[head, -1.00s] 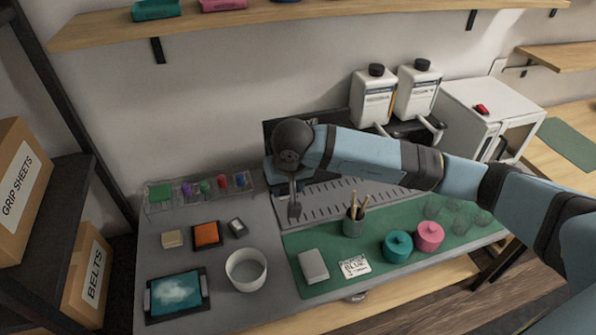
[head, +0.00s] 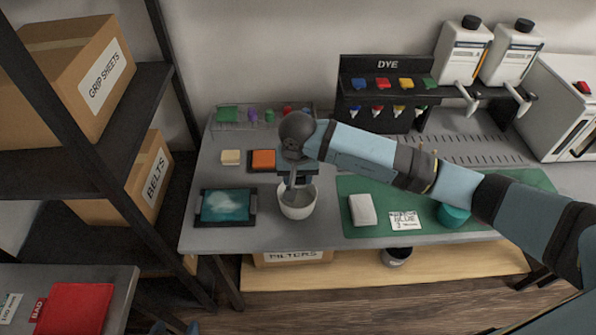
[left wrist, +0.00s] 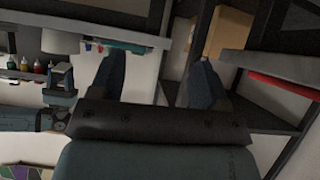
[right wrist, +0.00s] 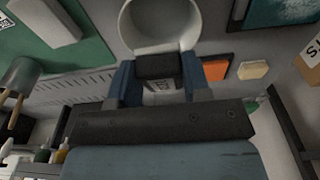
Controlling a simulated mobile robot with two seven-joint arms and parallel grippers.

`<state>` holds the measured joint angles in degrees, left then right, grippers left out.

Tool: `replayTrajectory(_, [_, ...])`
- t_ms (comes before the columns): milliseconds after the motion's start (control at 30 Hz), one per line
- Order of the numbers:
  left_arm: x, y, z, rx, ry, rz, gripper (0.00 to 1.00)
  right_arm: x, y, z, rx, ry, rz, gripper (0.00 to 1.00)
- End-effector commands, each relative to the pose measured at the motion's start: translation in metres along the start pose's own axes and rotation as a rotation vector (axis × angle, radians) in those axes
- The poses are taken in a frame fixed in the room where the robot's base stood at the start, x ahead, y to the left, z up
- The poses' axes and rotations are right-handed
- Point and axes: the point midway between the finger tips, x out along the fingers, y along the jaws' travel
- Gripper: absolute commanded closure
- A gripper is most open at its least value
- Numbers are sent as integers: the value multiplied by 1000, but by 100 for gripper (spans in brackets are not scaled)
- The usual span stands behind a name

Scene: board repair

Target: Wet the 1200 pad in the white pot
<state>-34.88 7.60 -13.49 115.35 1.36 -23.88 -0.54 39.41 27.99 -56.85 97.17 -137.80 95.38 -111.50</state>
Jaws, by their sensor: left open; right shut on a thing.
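The white pot (head: 298,208) stands on the grey table, at the front left of the green mat. It also shows at the top of the right wrist view (right wrist: 160,38). My right gripper (head: 294,182) hangs at the pot's mouth. In the right wrist view it is shut on a small dark grey pad (right wrist: 156,67) with a pale label, too small to read surely. The pad overlaps the pot's near rim in that view; I cannot tell how far it is inside. My left gripper (left wrist: 157,82) is open and empty, away from the pot.
An orange pad (head: 263,158) and a cream block (head: 231,157) lie behind the pot. A tray with a teal surface (head: 226,206) lies left of it. Shelving stands at left.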

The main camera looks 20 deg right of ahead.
Motion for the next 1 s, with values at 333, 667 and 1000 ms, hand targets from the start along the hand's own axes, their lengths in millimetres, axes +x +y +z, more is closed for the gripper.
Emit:
replayTrajectory(333, [11,0,16,-18,-12,1,30,40,1,4,0,1,2,75])
replayTrajectory(667, [23,2,26,-47,-18,4,30,67,0,6,0,1,1,75])
replayTrajectory(1000, [22,4,18,-47,-4,7,30,69,0,6,0,0,0,75])
